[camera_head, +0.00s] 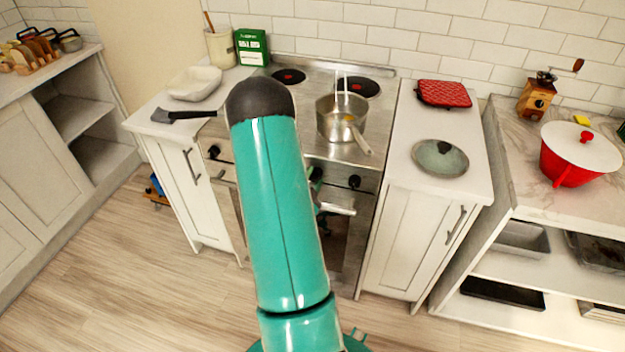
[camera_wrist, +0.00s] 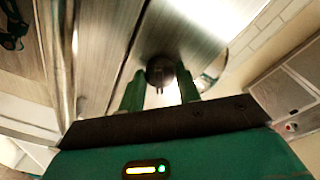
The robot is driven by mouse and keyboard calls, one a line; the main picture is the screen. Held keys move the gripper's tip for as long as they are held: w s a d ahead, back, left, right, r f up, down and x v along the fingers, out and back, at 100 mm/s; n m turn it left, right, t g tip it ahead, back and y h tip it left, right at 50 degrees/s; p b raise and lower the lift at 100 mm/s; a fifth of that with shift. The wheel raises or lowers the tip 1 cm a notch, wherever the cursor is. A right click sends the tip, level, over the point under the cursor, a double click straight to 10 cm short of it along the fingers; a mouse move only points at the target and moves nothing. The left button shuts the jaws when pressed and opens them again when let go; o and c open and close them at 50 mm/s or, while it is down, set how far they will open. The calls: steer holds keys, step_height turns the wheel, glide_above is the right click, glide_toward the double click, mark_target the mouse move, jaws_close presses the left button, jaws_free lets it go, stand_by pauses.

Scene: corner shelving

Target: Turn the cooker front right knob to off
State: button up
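The cooker (camera_head: 372,130) stands between two white counters in the head view. Its front panel shows a dark knob at the far right (camera_head: 354,181), another dark knob (camera_head: 213,152) at the left, and a dark shape beside my arm that may be a knob or part of my gripper. My teal arm hides the panel's middle and most of my gripper. In the wrist view my gripper (camera_wrist: 160,72) has its green fingers apart, with a round dark knob (camera_wrist: 160,68) between and just beyond the fingertips. I cannot tell which knob this is, its setting, or whether a finger touches it.
A steel pan (camera_head: 335,128) sits on the hob, its handle pointing to the front right. The oven handle (camera_head: 338,208) sticks out below the panel.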

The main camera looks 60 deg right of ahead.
steer(key=shift+n, duration=0.3)
steer(key=n, duration=1.1)
steer(key=shift+s+f+n+t+h, duration=0.1)
steer(key=shift+f+n+t+h, duration=0.05)
steer(key=shift+n+t+h, duration=0.25)
stand_by(0.4)
steer(key=o, duration=1)
steer(key=a, duration=0.4)
steer(key=s+a, duration=0.1)
steer(key=a, duration=0.4)
steer(key=a+f, duration=0.1)
steer(key=a, duration=0.3)
steer(key=shift+s+a, duration=0.3)
steer(key=shift+a, duration=0.05)
